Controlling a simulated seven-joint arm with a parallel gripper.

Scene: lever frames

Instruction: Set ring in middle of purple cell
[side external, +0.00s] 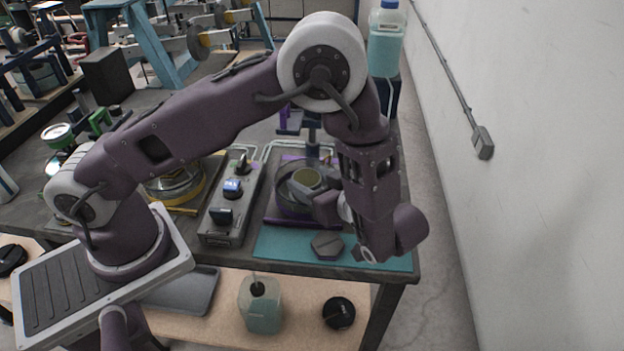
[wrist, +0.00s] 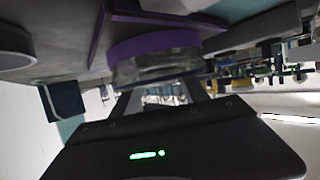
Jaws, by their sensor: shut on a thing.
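The ring (side external: 287,203) is a wide round band, dark purple and grey in the side view. It stands over the purple cell (side external: 271,216), whose purple border shows around it. In the wrist view the ring (wrist: 155,46) has a purple band and a metallic band, close in front of the fingers. My gripper (side external: 322,203) is at the ring's right side, shut on its wall; it also shows in the wrist view (wrist: 160,88). The cell's border (wrist: 98,38) shows beside the ring there. I cannot tell whether the ring touches the cell's floor. My wrist hides the right side.
A yellow cell (side external: 180,210) with a round part lies further left. A dark hexagonal piece (side external: 327,245) sits on the teal mat (side external: 285,245) in front. A wall (side external: 530,180) stands right.

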